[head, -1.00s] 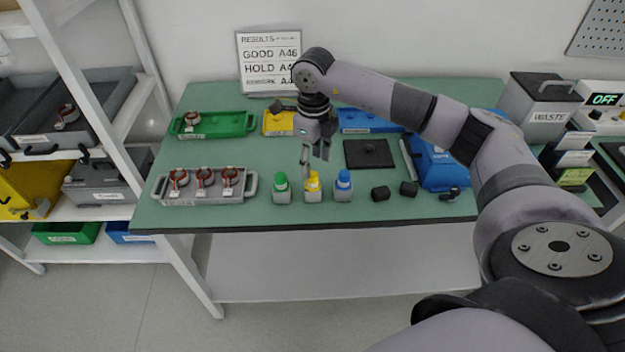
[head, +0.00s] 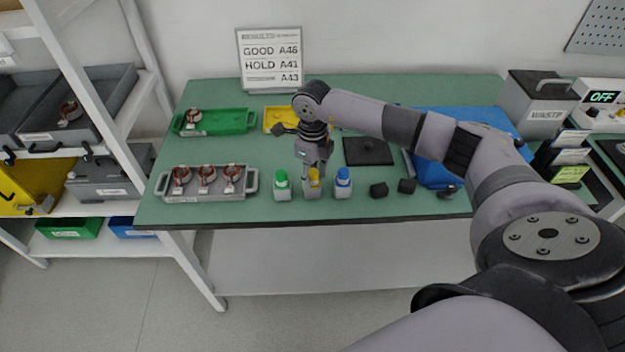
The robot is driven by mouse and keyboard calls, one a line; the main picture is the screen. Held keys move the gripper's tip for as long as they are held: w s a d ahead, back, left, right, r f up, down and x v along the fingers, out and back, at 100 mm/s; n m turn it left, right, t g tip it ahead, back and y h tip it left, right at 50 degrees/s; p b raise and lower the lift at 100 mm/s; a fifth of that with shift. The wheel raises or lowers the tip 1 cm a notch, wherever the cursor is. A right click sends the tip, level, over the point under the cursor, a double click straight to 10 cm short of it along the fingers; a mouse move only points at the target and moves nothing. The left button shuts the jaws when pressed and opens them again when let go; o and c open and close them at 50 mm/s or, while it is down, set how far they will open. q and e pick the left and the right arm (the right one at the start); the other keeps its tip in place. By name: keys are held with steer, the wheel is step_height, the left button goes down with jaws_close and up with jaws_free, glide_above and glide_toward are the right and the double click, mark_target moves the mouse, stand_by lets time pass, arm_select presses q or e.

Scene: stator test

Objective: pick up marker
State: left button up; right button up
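Three small marker bottles with grey bodies stand upright in a row near the front of the green table: a green-capped marker (head: 281,184), a yellow-capped marker (head: 313,189) and a blue-capped marker (head: 343,183). My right gripper (head: 314,172) points down over the yellow-capped marker. Its fingertips are at the yellow cap and partly hide it. I cannot tell whether the fingers are closed on the cap or only around it. The marker still appears to rest on the table. My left gripper is not in view.
A grey tray (head: 249,186) with three stators lies left of the markers; a green tray (head: 238,122) with one stator is behind it. Two black blocks (head: 379,190) (head: 406,186) sit right of the blue marker. A black plate (head: 368,152) and blue bin (head: 435,172) are farther right.

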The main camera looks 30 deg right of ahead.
jaws_close()
stand_by(0.3)
steer(key=shift+r, duration=0.15)
